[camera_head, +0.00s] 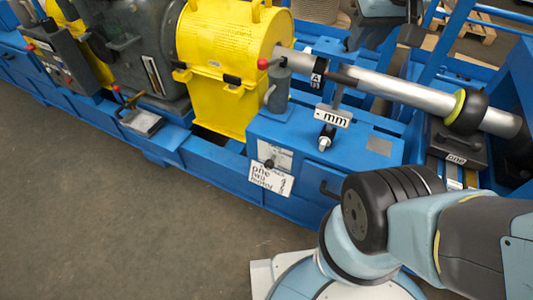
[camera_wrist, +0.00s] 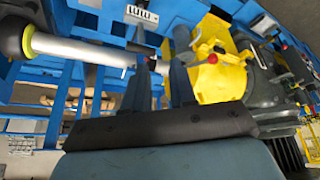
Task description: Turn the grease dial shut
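I cannot tell for sure which part is the grease dial. A small dark knob (camera_head: 269,163) sits on a pale plate on the front of the blue machine bed. A silver knob (camera_head: 325,143) sits below the "mm" sign (camera_head: 333,116). A grey cylinder (camera_head: 278,92) with a red-knobbed lever (camera_head: 263,63) stands beside the yellow guard (camera_head: 228,60).
The steel shaft (camera_head: 400,88) runs right from the guard to a black and yellow collar (camera_head: 466,110). A grey control box (camera_head: 62,58) is at far left. My arm fills the lower right. The floor (camera_head: 120,220) in front is clear.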

